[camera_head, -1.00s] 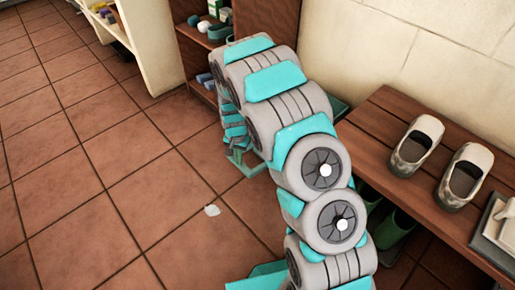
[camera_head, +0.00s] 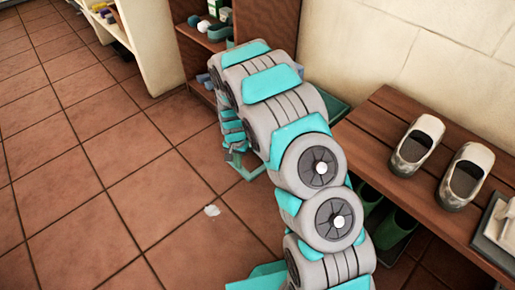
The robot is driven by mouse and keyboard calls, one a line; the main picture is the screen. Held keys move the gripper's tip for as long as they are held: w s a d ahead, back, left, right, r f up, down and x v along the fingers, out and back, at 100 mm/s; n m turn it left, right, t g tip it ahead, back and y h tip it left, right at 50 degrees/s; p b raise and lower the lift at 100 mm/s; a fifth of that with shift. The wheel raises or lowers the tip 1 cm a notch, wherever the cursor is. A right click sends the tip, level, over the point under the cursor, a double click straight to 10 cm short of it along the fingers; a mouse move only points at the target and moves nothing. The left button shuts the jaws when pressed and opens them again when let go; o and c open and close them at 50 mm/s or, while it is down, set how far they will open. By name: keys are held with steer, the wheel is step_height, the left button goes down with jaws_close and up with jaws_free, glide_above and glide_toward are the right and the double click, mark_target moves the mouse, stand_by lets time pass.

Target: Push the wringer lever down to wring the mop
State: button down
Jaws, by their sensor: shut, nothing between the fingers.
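My arm fills the middle of the view and hides most of what stands behind it. My gripper (camera_head: 231,145) is partly seen at the arm's far end, low on its left side, pointing down. It looks shut and empty. Right by it, a grey-green edge (camera_head: 246,171) shows near the floor, and another green piece (camera_head: 337,107) shows to the right of the arm. These may be parts of the mop bucket, but I cannot tell. The wringer lever and the mop cannot be made out. Whether my gripper touches anything is hidden.
A wooden bench (camera_head: 382,113) on the right holds a pair of pale clogs (camera_head: 416,145). Green boots (camera_head: 395,232) stand under it. A wooden shelf (camera_head: 262,22) with small items is at the back. The tiled floor (camera_head: 110,190) on the left is mostly clear.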

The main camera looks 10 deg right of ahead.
steer(key=shift+f, duration=0.25)
steer(key=shift+s+f, duration=0.1)
steer(key=shift+f, duration=1)
stand_by(1.1)
steer(key=shift+r+p, duration=0.65)
steer(key=shift+r, duration=3.4)
